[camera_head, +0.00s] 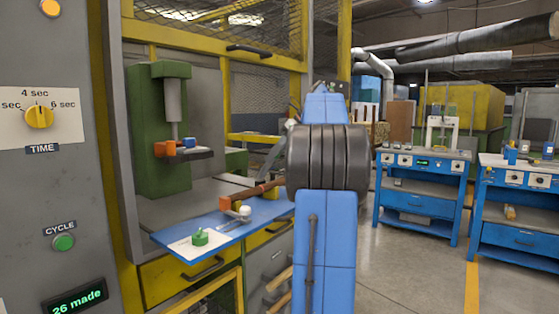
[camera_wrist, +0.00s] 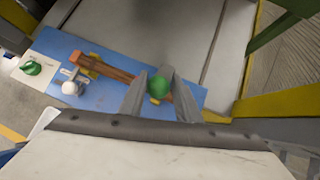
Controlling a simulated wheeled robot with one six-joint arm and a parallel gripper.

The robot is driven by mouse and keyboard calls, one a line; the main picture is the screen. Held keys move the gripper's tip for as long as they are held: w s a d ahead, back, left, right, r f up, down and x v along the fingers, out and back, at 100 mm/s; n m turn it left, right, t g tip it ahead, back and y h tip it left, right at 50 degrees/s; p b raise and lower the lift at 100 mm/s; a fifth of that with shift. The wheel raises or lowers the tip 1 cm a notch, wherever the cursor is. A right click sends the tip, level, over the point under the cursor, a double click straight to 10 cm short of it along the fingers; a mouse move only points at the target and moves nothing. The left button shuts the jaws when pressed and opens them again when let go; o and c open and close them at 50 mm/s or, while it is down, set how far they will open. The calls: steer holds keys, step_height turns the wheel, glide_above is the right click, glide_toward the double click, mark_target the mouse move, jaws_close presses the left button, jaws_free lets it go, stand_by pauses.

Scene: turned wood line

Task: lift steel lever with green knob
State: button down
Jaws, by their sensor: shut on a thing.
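The green knob (camera_wrist: 158,86) shows in the wrist view between the two fingers of my gripper (camera_wrist: 160,92), which is shut on it. The steel shaft of the lever cannot be made out below the knob. The knob appears over the right part of a blue shelf (camera_wrist: 112,108). In the head view my blue and dark grey arm stands in front of that area, and it hides the gripper and the knob.
The blue shelf (camera_head: 171,237) carries a white card (camera_head: 187,252) with a green piece (camera_head: 200,237), a white ball (camera_head: 245,211), an orange block (camera_head: 225,202) and a turned wooden rod (camera_head: 262,190). A green press (camera_head: 150,110) stands behind. Blue workbenches (camera_head: 425,190) are at right, with open floor before them.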

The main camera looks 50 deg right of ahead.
steer(key=shift+w+a+r, duration=0.15)
steer(key=shift+w+r, duration=0.15)
steer(key=shift+w, duration=0.3)
steer(key=shift+w+a+r, duration=0.1)
steer(key=shift+w+r, duration=0.25)
steer(key=shift+w, duration=0.2)
steer(key=shift+w+a+r, duration=0.15)
steer(key=shift+w+r, duration=0.15)
steer(key=shift+w, duration=0.3)
steer(key=shift+r, duration=0.1)
steer(key=c, duration=1.7)
jaws_free()
steer(key=shift+o, duration=1.3)
steer(key=shift+s+a+r, duration=0.1)
steer(key=shift+s+d, duration=0.1)
steer(key=shift+d, duration=0.1)
